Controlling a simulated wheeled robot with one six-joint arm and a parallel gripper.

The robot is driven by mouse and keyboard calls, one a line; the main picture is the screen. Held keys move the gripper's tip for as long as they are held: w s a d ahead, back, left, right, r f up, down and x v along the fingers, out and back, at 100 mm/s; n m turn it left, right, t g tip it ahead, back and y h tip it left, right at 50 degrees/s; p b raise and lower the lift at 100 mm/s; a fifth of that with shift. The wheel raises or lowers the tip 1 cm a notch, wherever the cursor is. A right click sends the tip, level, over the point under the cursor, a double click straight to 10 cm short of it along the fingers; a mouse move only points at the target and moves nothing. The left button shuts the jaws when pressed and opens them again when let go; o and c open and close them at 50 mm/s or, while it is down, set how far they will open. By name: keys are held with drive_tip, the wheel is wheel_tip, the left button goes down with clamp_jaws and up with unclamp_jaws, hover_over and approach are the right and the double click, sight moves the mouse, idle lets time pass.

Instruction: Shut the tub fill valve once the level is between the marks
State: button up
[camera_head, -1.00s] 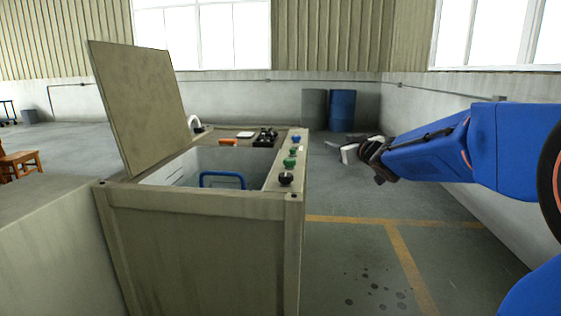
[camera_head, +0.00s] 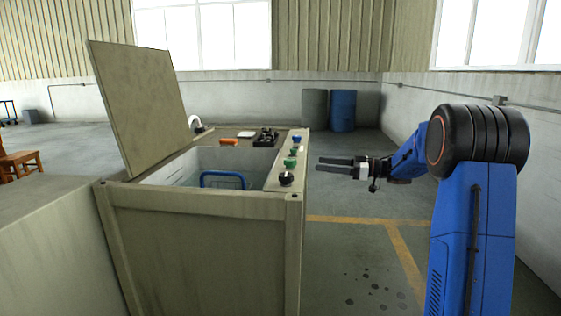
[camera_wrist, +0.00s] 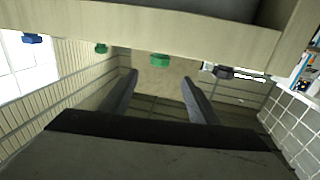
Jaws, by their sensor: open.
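The tub (camera_head: 200,240) is a beige cabinet with its lid (camera_head: 140,105) raised and an open basin (camera_head: 225,160). A pale greenish surface, perhaps water, shows low inside; I cannot read level marks. Several knobs line its right rim: a blue one (camera_head: 297,139), two green ones (camera_head: 290,163) and a black one (camera_head: 286,179). I cannot tell which is the fill valve. My gripper (camera_head: 322,164) is open and empty, just right of the rim, fingers pointing left toward the knobs. In the wrist view a green knob (camera_wrist: 160,60) appears beyond and between the fingertips, apart from them.
A blue handle (camera_head: 222,175) stands in the basin. A white curved spout (camera_head: 195,123), an orange item (camera_head: 229,141) and a black item (camera_head: 266,137) are at the tub's back. Two drums (camera_head: 342,110) stand by the far wall. The floor right of the tub is clear.

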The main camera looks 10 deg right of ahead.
sight(281, 166)
drive_tip(key=x, duration=1.7)
drive_tip(key=shift+a, duration=0.1)
drive_tip(key=c, duration=1.1)
drive_tip(key=shift+o, duration=0.2)
drive_tip(key=shift+m+t, duration=0.3)
drive_tip(key=shift+t, duration=0.1)
drive_tip(key=m+t+h, duration=0.2)
drive_tip(key=t+h, duration=0.1)
drive_tip(key=shift+w+d+m+t, duration=0.25)
drive_tip(key=shift+w+m+t, duration=0.05)
drive_tip(key=shift+w+m, duration=0.1)
drive_tip(key=shift+w+d+m+t+h, duration=0.15)
drive_tip(key=shift+d+m+t+h, duration=0.05)
drive_tip(key=shift+m+t+h, duration=0.55)
drive_tip(key=shift+w+d+m+t+h, duration=0.2)
drive_tip(key=shift+m+t+h, duration=0.35)
drive_tip(key=shift+h, duration=0.45)
drive_tip(key=shift+w+d+m+t+h, duration=0.15)
drive_tip(key=shift+m+t+h, duration=0.35)
drive_tip(key=shift+m+h, duration=0.3)
drive_tip(key=shift+d, duration=0.1)
